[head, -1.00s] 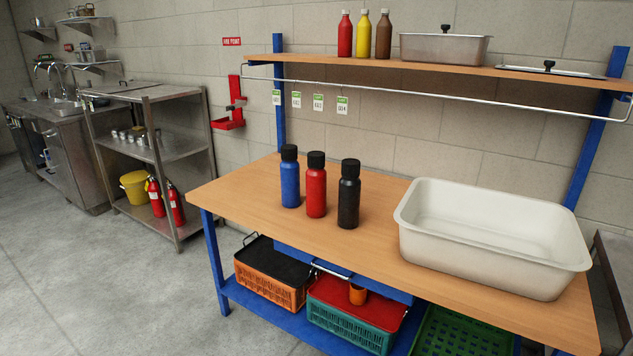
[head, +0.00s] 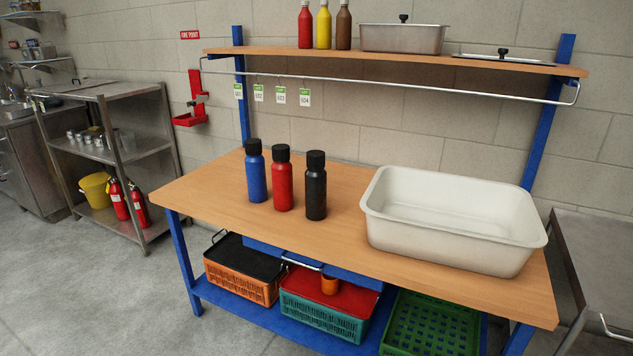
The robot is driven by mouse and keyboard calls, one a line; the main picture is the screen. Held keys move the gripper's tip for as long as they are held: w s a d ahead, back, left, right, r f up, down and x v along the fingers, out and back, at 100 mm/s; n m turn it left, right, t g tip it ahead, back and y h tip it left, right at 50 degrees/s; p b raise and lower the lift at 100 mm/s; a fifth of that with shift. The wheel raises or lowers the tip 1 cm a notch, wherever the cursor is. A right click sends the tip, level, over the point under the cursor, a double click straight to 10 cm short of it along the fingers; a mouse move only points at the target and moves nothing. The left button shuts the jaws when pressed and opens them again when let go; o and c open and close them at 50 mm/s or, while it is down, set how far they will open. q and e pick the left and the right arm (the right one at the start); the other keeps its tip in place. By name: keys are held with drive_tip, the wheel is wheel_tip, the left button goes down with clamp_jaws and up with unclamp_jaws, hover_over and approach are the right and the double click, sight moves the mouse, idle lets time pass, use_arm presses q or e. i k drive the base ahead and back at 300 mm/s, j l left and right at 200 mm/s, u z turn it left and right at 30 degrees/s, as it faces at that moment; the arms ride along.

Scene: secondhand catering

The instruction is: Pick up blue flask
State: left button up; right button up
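The blue flask (head: 256,173) stands upright on the wooden workbench top (head: 330,235), with a black cap. It is the leftmost of three flasks in a row. The red flask (head: 282,180) stands close to its right, and the black flask (head: 316,188) stands to the right of that. Neither of my grippers shows in the head view.
A large white tub (head: 375,218) takes up the bench's right part. A shelf (head: 400,57) and a metal rail (head: 400,86) with tags run above the bench's back. Crates (head: 240,262) sit below. The bench top left of the flasks is clear.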

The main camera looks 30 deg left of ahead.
sight(255, 169)
drive_tip(key=i+j+u, duration=0.15)
drive_tip(key=i+j, duration=0.35)
drive_tip(key=i+j+u, duration=0.2)
drive_tip(key=i+j, duration=0.2)
drive_tip(key=i, duration=0.15)
